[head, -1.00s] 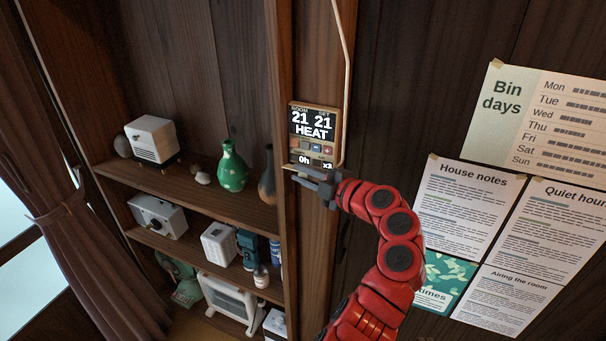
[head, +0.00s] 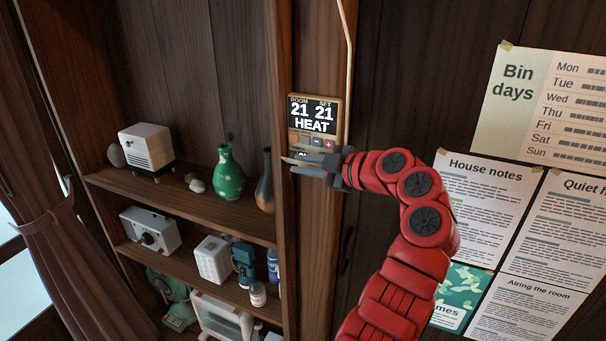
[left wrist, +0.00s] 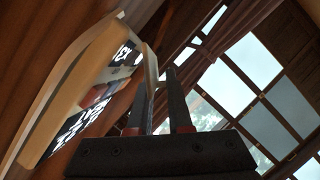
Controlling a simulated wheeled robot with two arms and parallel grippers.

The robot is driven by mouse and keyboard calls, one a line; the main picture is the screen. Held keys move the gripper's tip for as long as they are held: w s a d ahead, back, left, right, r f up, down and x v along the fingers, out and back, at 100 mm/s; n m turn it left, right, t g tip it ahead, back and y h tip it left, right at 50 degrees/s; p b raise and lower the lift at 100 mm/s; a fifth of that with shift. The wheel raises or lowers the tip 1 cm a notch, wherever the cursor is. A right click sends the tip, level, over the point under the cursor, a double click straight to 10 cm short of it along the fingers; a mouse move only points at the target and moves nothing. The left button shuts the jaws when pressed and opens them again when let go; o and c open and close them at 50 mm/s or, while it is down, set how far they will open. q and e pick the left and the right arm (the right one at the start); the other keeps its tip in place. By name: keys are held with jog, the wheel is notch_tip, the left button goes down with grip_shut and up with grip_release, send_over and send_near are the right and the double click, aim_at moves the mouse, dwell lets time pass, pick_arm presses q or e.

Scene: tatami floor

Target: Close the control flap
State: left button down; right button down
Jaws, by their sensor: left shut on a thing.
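The wall control unit (head: 314,121) is a tan-framed panel on the wooden post, its screen reading 21, 21 and HEAT, with small buttons below. In the left wrist view the unit (left wrist: 72,92) fills the left side, tilted. Its flap (left wrist: 150,66) shows there as a thin pale panel standing out from the unit's face, so it is open. My left gripper (head: 309,164) is at the unit's lower edge and hides most of the flap in the head view. In the left wrist view its fingers (left wrist: 160,103) are shut on the flap's edge. My right gripper is not in view.
A shelf (head: 200,200) with a white box-like device (head: 146,148), a green vase (head: 228,172) and a dark vase (head: 266,181) stands left of the post. Paper notices (head: 485,207) hang on the wall to the right. A cable (head: 350,60) runs up from the unit.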

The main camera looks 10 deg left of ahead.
pick_arm(q)
jog(key=shift+f, duration=0.1)
jog(key=c, duration=0.8)
grip_release()
jog(key=shift+c, duration=0.2)
jog(key=b+v, duration=0.4)
jog(key=v, duration=1.3)
jog(key=shift+d, duration=0.2)
